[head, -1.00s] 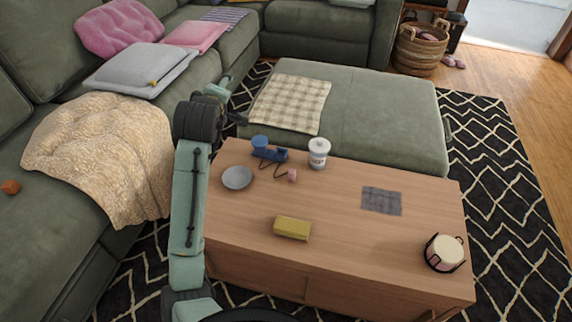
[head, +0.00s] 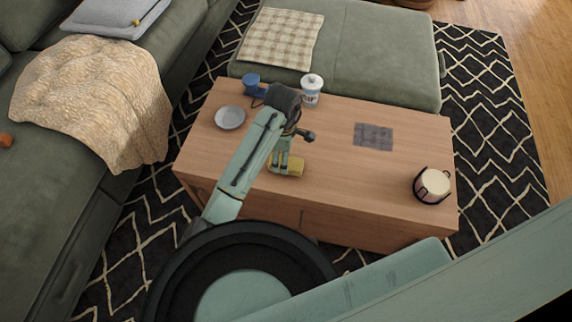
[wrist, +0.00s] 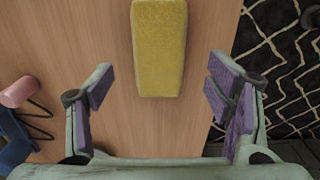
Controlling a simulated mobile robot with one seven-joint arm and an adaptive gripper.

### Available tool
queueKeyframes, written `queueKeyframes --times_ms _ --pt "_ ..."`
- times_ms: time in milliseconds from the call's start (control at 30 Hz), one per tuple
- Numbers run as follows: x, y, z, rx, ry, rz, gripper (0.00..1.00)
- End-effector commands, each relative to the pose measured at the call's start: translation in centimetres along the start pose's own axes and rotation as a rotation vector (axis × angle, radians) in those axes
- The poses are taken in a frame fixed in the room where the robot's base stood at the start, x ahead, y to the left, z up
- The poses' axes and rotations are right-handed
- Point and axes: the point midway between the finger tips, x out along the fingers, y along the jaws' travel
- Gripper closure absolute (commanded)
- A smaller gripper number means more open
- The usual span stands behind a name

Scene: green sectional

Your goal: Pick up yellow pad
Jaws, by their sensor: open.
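The yellow pad (head: 291,166) lies on the wooden coffee table (head: 340,170), near its front edge. In the head view my gripper (head: 281,168) is over the pad and hides part of it. In the wrist view the yellow pad (wrist: 159,45) is a fuzzy block on the bare wood, cut off by the top edge of the frame. My gripper (wrist: 163,92) is open there, its purple-padded fingers wide apart. Nothing is held.
A grey plate (head: 230,118), a blue object (head: 251,83) and a white jar (head: 312,90) stand toward the table's back left. A grey cloth (head: 374,136) and a cream round container (head: 432,186) are at the right. The wood around the pad is clear.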

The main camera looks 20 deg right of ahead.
Motion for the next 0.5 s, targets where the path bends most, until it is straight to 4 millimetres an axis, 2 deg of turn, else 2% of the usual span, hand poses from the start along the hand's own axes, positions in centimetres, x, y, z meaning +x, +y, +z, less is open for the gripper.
queueKeyframes --times_ms 167,300,500 --pt "2.5 0.0 -1.0 -0.003 0.004 -0.003 0.27" --pt "4.2 0.1 -0.7 0.0 0.001 -0.001 0.27" --pt "4.5 0.1 -0.7 0.001 0.0 0.002 0.27"
